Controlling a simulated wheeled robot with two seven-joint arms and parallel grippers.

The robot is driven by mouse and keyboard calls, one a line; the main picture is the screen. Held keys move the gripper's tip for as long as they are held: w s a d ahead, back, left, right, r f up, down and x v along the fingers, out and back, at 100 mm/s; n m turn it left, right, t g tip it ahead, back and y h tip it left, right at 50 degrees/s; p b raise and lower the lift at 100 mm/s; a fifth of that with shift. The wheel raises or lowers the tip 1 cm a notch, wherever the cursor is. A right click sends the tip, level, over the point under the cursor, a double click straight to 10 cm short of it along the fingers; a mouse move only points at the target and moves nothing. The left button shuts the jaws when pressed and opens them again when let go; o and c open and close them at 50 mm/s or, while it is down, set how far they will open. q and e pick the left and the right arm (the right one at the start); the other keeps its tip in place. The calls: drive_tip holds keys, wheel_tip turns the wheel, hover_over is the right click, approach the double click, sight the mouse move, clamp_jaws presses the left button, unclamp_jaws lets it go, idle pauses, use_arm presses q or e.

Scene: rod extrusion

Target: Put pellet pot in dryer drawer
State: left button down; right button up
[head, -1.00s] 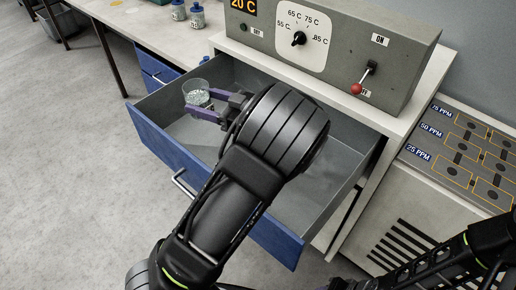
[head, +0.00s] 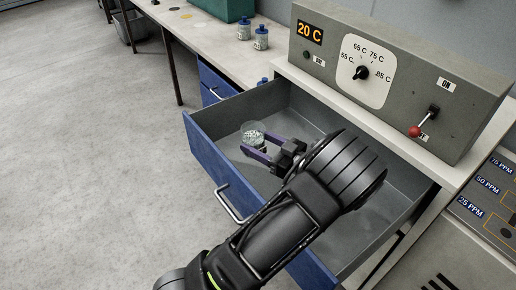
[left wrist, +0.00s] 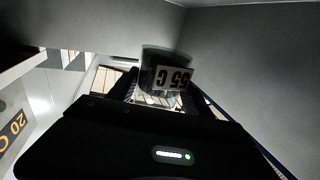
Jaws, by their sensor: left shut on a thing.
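The pellet pot (head: 253,134) is a small clear cup with pale pellets. It is inside the outline of the open dryer drawer (head: 213,165), toward its left part. My left gripper (head: 257,149) reaches down into the drawer and is shut on the pot. Whether the pot touches the drawer floor is not clear. In the left wrist view the pot (left wrist: 163,66) stands between the fingers and bears a "55 C" label, seen upside down. The drawer has a blue front, grey inside and a metal handle (head: 231,203). My right gripper is out of view.
The grey control box (head: 420,85) above the drawer shows 20 C, with a dial (head: 362,73) and a red-knobbed lever (head: 415,131). Bottles (head: 261,38) stand on the bench at the back. The drawer floor around the pot looks bare.

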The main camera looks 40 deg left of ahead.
use_arm(q)
wheel_tip(320, 180, down, 2)
drive_tip(key=shift+f, duration=0.2)
drive_tip(key=shift+f+b, duration=0.45)
drive_tip(key=shift+f, duration=0.15)
drive_tip(key=shift+c, duration=2.2)
unclamp_jaws()
drive_tip(key=shift+r+p, duration=0.5)
drive_tip(key=shift+r, duration=0.05)
drive_tip(key=d+b, duration=0.1)
drive_tip(key=d, duration=0.6)
drive_tip(key=shift+w+d, duration=0.1)
drive_tip(key=shift+d, duration=0.2)
